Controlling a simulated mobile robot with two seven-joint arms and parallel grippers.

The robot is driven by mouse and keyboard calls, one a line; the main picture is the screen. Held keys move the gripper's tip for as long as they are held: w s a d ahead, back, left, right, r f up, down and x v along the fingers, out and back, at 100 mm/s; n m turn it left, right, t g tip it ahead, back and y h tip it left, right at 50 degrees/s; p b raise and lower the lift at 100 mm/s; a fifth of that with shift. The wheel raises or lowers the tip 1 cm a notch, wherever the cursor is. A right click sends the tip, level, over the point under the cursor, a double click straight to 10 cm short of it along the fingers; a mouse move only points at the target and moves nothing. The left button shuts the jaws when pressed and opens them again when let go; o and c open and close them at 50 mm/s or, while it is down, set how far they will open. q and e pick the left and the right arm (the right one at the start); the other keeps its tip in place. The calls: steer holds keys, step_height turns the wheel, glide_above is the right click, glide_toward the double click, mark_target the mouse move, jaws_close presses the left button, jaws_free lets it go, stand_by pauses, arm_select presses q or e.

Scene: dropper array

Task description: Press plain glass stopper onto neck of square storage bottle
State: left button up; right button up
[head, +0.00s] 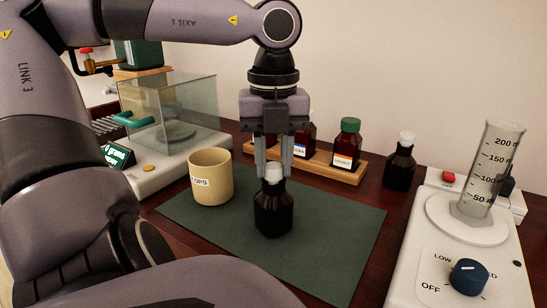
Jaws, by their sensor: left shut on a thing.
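A dark, square-shouldered storage bottle (273,212) stands upright on the green mat, near its middle. A pale, whitish stopper (273,174) is at the top of its neck. My left gripper (273,168) points straight down above the bottle, its two fingers on either side of the stopper and shut on it. The stopper lines up with the neck; I cannot tell how deeply it sits, as the fingers partly cover it. My right gripper is not in view.
A tan cup (211,176) stands left of the bottle on the green mat (320,252). Behind is a wooden rack (322,169) with brown bottles. A dark stoppered bottle (400,166) stands back right. A glass-sided balance (165,115) is left; a hotplate (430,245) with a measuring cylinder (487,170) is right.

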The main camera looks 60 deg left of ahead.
mark_target(273, 165)
arm_select(q)
steer(key=shift+f, duration=0.1)
steer(key=o, duration=1.1)
steer(key=shift+c, duration=0.2)
steer(key=shift+r+p, duration=0.55)
steer(key=shift+r, duration=3.05)
